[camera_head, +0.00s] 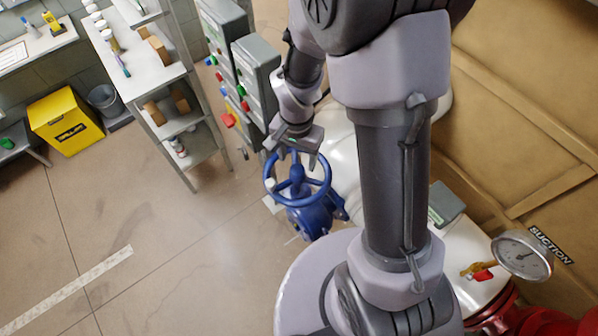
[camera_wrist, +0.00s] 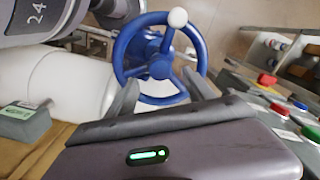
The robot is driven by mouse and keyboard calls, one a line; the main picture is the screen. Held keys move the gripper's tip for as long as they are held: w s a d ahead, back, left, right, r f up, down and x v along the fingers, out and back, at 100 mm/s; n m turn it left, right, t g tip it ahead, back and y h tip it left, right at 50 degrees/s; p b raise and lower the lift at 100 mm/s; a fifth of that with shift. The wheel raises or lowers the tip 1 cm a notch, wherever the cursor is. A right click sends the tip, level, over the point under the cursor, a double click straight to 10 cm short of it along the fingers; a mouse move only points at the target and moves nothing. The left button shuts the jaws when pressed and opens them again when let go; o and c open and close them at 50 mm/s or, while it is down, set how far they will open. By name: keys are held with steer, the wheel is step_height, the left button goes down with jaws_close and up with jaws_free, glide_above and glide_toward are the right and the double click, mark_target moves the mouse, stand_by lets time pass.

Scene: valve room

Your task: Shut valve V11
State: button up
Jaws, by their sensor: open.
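A blue valve (camera_head: 312,218) with a round, spoked handwheel stands near the floor, left of my arm in the head view. In the wrist view the handwheel (camera_wrist: 160,67) fills the upper middle, with a white ball knob (camera_wrist: 178,17) on its far rim. No V11 label is readable. My gripper (camera_head: 291,154) is open and empty just above the wheel's far side in the head view. In the wrist view my gripper (camera_wrist: 163,91) has its two fingers apart, either side of the wheel's near rim. I cannot tell whether they touch it.
Grey control boxes (camera_head: 257,76) with coloured buttons stand close beside my gripper. A white pipe (camera_wrist: 50,80) runs beside the valve. A pressure gauge (camera_head: 522,254) marked SUCTION is at right.

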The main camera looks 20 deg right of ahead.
steer(key=n, duration=0.3)
steer(key=shift+n, duration=0.3)
steer(key=n, duration=0.4)
steer(key=shift+p, duration=0.35)
steer(key=n+p, duration=0.1)
steer(key=n, duration=0.4)
steer(key=shift+r+n, duration=0.1)
steer(key=shift+n, duration=0.2)
steer(key=n, duration=0.2)
steer(key=shift+n, duration=0.4)
